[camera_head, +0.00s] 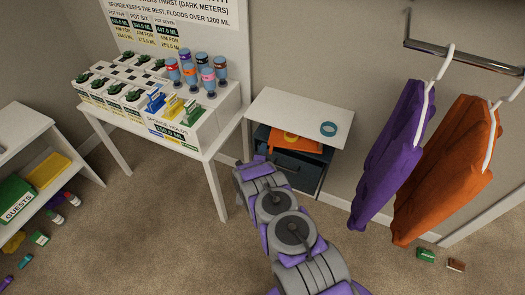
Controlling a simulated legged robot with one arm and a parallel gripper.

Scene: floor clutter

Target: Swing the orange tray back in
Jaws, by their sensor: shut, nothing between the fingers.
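The orange tray (305,142) shows under the white top of a small cabinet by the back wall. It sits above a dark blue front, and a small dark mark or item shows on it. How far it is swung out is hard to tell, as the white top covers its back. My gripper (262,159) is at the far end of my purple and grey arm, just left of and in front of the tray. It is shut and empty. Its fingertips are small and partly hidden by the arm, and I cannot tell whether they touch the cabinet.
A teal ring (329,129) lies on the cabinet's white top (290,104). A white table (205,145) with pots and bottles stands left of it. Purple (392,150) and orange (445,165) garments hang at right. A white shelf (15,135) stands far left. Carpet between is mostly clear.

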